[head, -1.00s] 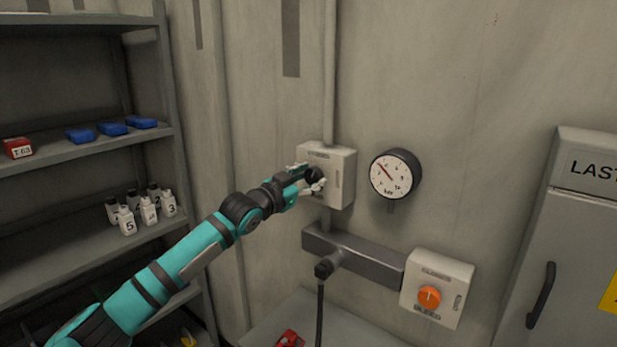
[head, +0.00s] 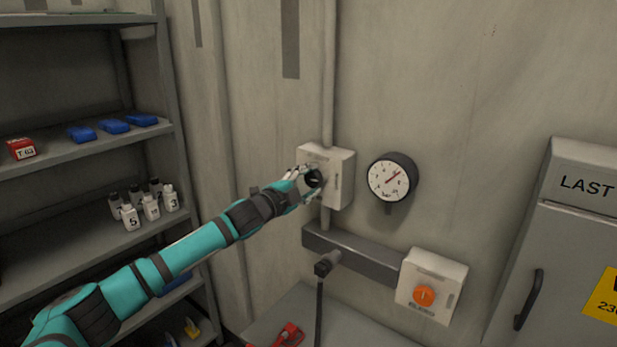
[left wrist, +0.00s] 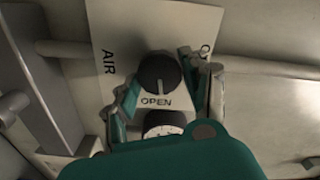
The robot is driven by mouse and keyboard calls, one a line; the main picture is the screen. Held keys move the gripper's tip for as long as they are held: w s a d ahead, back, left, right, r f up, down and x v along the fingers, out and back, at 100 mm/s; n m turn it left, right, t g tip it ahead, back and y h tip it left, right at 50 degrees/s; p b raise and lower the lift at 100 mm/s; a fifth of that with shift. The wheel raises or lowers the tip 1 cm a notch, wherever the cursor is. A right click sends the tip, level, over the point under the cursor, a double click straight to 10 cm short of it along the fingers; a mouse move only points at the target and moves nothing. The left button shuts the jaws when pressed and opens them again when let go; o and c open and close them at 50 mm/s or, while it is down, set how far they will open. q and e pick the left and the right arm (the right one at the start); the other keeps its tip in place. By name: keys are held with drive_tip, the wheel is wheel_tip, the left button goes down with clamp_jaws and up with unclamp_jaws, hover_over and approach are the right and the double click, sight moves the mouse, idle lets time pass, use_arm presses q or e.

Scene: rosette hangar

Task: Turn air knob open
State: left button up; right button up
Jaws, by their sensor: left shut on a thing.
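The black air knob (head: 314,178) is on the front of a pale box (head: 343,180) on the wall. In the left wrist view the knob (left wrist: 159,73) has a white line that points toward the word OPEN on the plate (left wrist: 125,30), which also reads AIR. My left gripper (head: 309,180) is shut on the knob, with a finger on either side of it in the left wrist view. The fingers hide part of the knob and box in the head view. My right gripper is not in view.
A round gauge (head: 392,177) is right of the box, its needle pointing up and right. Below are a dark bar (head: 365,258) with a plugged cable and a box with an orange knob (head: 424,295). Shelves (head: 85,158) stand left, a grey cabinet (head: 575,250) right.

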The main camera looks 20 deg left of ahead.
use_arm(q)
drive_tip(key=shift+m+p, duration=0.35)
drive_tip(key=shift+m, duration=0.75)
drive_tip(key=shift+f, duration=0.15)
drive_tip(key=o, duration=1.2)
drive_tip(key=shift+c, duration=0.2)
drive_tip(key=shift+s+a, duration=0.1)
drive_tip(key=shift+s, duration=0.15)
drive_tip(key=v, duration=1.1)
drive_tip(key=shift+s, duration=0.25)
